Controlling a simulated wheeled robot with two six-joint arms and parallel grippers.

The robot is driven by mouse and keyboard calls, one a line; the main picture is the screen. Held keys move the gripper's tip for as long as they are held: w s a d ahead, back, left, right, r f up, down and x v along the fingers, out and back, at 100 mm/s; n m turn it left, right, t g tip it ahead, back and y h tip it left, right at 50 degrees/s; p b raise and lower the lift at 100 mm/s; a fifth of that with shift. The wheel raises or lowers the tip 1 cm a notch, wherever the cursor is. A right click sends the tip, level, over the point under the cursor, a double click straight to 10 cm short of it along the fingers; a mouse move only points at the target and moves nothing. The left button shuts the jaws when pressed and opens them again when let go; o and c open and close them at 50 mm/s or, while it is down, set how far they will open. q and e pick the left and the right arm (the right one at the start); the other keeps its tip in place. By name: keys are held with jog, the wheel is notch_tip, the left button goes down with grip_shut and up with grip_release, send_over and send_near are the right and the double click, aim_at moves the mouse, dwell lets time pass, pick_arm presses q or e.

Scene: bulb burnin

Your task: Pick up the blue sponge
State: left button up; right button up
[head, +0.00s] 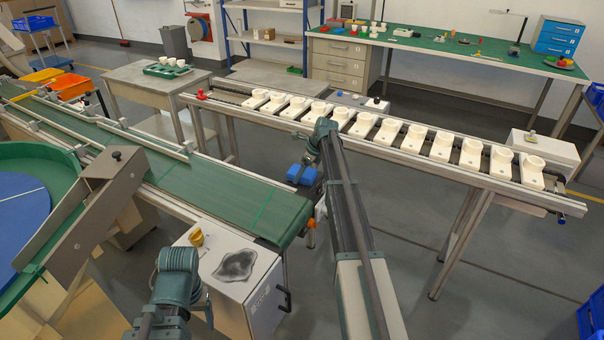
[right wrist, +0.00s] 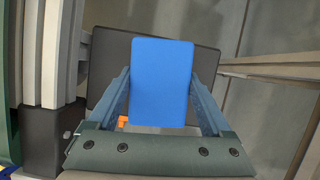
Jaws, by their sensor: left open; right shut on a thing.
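The blue sponge (head: 301,175) is a plain rectangular block near the right end of the green conveyor in the head view. In the right wrist view the sponge (right wrist: 161,82) is upright between the two fingers. My right gripper (head: 305,170) is shut on it, and its fingers (right wrist: 162,100) touch the long sides. My right arm hides part of the area in the head view. My left gripper (head: 190,300) is open and empty at the lower left, in front of the white cabinet; its fingertips are partly hidden.
The green conveyor (head: 210,184) ends left of the sponge. A rail rack (head: 400,152) with several white holders runs behind. A dark panel (right wrist: 102,60) lies behind the sponge.

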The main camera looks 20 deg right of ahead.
notch_tip(320, 180, up, 10)
jog(key=p, duration=0.9)
jog(key=shift+p, duration=0.35)
pick_arm(q)
notch_tip(320, 180, up, 10)
